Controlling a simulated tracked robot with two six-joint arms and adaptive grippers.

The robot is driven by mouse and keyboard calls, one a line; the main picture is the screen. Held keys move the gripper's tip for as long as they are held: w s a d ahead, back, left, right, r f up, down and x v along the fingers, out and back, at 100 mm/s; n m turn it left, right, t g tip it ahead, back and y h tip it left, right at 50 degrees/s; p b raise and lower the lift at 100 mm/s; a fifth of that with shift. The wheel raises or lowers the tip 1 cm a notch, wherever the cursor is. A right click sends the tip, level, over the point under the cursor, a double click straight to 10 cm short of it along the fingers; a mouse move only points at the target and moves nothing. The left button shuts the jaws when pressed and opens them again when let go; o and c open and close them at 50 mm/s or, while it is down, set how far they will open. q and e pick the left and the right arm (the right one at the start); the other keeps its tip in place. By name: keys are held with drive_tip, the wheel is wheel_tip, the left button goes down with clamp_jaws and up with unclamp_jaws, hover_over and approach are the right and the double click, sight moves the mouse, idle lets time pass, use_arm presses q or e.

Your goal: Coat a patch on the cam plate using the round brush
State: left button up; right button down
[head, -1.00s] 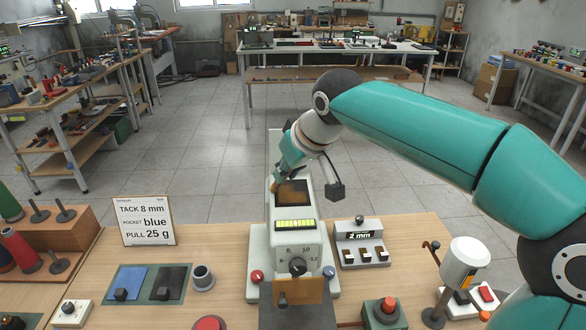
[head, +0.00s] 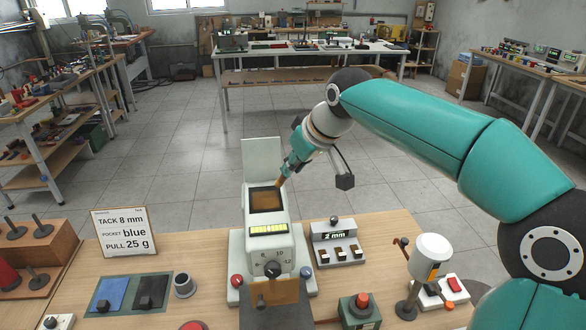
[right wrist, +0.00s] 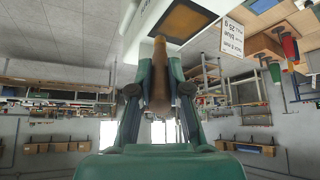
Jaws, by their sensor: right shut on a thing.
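The brown cam plate (head: 266,200) lies in a dark frame on top of the pale machine (head: 266,222); it also shows at the top of the right wrist view (right wrist: 190,22). My right gripper (head: 289,168) is shut on the round brush (right wrist: 159,85), seen between its fingers in the right wrist view. The brush tip (head: 280,182) points down at the plate's far right corner. I cannot tell whether it touches. The plate looks brown across its face, with no clear patch edge. My left gripper is out of view.
A sign (head: 124,232) reads TACK 8 mm, POCKET blue, PULL 25 g. Blue and black pads (head: 110,294) and a grey cup (head: 184,285) stand left of the machine. A "2 mm" switch box (head: 336,243) and a white-headed stand (head: 431,250) are at right.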

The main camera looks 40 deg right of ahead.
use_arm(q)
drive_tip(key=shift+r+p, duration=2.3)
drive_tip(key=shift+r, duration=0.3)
use_arm(e)
drive_tip(key=shift+r, duration=2.8)
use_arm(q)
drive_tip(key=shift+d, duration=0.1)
